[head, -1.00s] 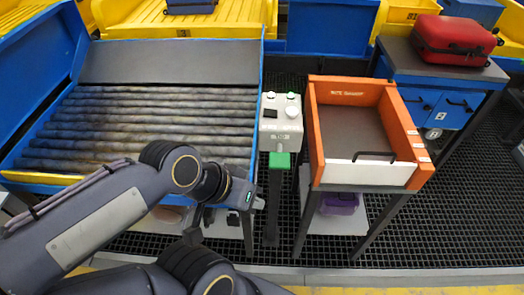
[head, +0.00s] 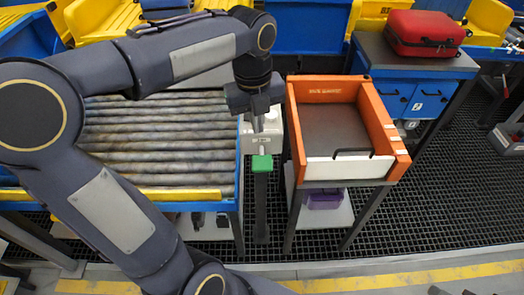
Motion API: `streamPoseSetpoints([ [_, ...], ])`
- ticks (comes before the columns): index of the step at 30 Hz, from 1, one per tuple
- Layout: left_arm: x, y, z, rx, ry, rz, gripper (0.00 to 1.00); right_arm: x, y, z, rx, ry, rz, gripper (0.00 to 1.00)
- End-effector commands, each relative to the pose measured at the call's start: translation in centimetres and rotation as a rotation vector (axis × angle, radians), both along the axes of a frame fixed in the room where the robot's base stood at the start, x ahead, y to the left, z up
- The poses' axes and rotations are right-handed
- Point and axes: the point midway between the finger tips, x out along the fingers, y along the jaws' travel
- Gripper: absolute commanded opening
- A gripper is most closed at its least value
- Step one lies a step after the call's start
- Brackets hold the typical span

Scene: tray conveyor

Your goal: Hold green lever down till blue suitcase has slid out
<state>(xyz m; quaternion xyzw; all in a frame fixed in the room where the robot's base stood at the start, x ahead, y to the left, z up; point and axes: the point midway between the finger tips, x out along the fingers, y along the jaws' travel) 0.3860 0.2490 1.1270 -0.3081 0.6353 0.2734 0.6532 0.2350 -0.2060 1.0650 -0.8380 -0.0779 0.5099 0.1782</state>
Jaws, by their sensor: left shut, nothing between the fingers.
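The green lever (head: 262,163) sticks out at the front of the white control box (head: 266,140), above a dark post, between the roller conveyor and the orange tray. My left gripper (head: 258,124) points down in front of the control box, just above and behind the lever in the picture. Its fingers are shut and empty, and it seems apart from the lever. A dark blue suitcase (head: 165,14) shows at the top left on a yellow chute, partly cut off by the frame edge and close behind my arm. My right gripper is not in view.
The roller conveyor (head: 170,145) is empty where visible; my left arm covers much of it. The orange tray (head: 297,120) is empty, with a purple item (head: 325,198) on the shelf below. A red suitcase (head: 425,33) lies on a table at the right.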

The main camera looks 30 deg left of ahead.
Motion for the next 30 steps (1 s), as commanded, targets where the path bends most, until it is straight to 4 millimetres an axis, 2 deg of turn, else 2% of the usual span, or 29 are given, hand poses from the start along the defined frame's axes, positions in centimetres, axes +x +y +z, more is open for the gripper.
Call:
streamPoseSetpoints([
  [3, 1.6, 0.0, 0.2, 0.028, 0.029, -0.198, 0.0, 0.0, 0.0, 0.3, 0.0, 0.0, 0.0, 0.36],
  [6, 2.1, 0.1, 0.3, 0.04, 0.038, -0.279, 0.0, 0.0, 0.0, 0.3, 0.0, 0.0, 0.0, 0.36],
  [20, 2.2, 0.1, -0.3, 0.041, 0.041, -0.299, 0.0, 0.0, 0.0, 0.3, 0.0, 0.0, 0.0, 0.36],
  [23, 2.1, 0.1, -1.5, 0.041, 0.042, -0.299, 0.0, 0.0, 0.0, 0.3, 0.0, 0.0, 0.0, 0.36],
  [30, 2.1, 0.1, -6.5, 0.04, 0.045, -0.298, 0.0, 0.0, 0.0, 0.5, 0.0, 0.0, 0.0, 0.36],
])
